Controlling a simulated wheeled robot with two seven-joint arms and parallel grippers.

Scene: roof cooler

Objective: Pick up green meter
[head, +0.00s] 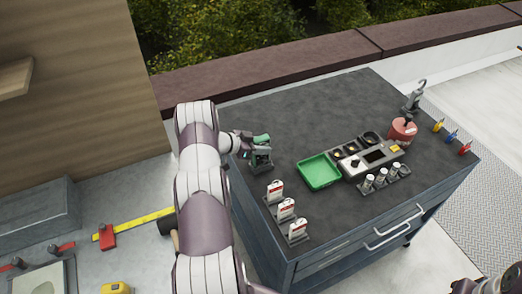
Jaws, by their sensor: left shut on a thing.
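The green meter (262,139) is at the left part of the dark bench top, at the end of my left arm. It looks small, with a green body and darker parts. My left gripper (251,147) is shut on the meter; the fingers are small and partly hidden. A dark grey holder-like shape (262,160) is just below the meter, and I cannot tell whether the two touch. Part of my right arm's end (464,286) shows at the bottom right corner, and its jaws cannot be made out.
On the bench (325,113) are a green tray (319,172), a grey console (372,160), several small jars (381,181), red-and-white tags (286,208) on a rack, and a red canister (402,131). The bench's back middle is clear. A yellow level (150,218) lies at left.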

